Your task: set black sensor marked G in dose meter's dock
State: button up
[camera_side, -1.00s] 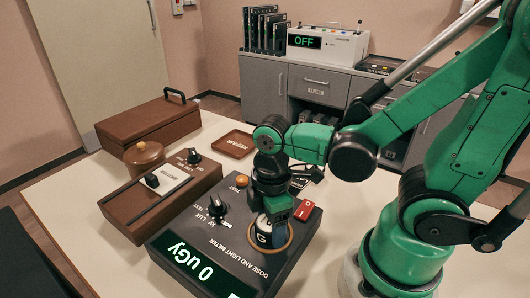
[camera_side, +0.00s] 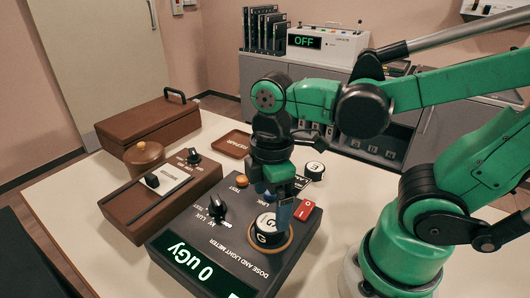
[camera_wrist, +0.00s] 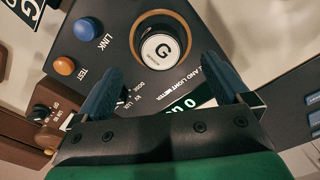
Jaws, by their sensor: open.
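The black sensor marked G (camera_side: 268,231), with a white top, stands within the tan ring of the dock (camera_side: 290,243) on the dose meter (camera_side: 190,247). In the wrist view the sensor (camera_wrist: 160,47) shows inside the ring (camera_wrist: 191,30), its G facing up; whether it sits fully down I cannot tell. My gripper (camera_side: 284,205) is just above the sensor, open and empty. In the wrist view its blue fingers are spread apart, with a gap between them and the sensor. The meter's display (camera_side: 200,270) reads 0 uGy.
Another white-topped sensor, seemingly marked E (camera_side: 315,170), stands behind the meter. A REPAIR tray (camera_side: 235,143), a brown slotted box (camera_side: 150,205), a round lidded pot (camera_side: 145,158) and a brown case (camera_side: 147,127) stand to the left. A red switch (camera_side: 305,209) is close beside the gripper.

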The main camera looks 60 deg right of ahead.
aim_at(270, 222)
notch_tip(270, 222, up, 6)
jog(key=r, duration=0.1)
jog(key=w+d+f+m+t, duration=0.3)
jog(key=w+m+t, duration=0.3)
jog(key=m, duration=0.5)
jog(key=shift+d+f+t, duration=0.2)
jog(key=shift+f+t, duration=0.3)
jog(key=shift+t, duration=0.1)
jog(key=shift+w, duration=0.1)
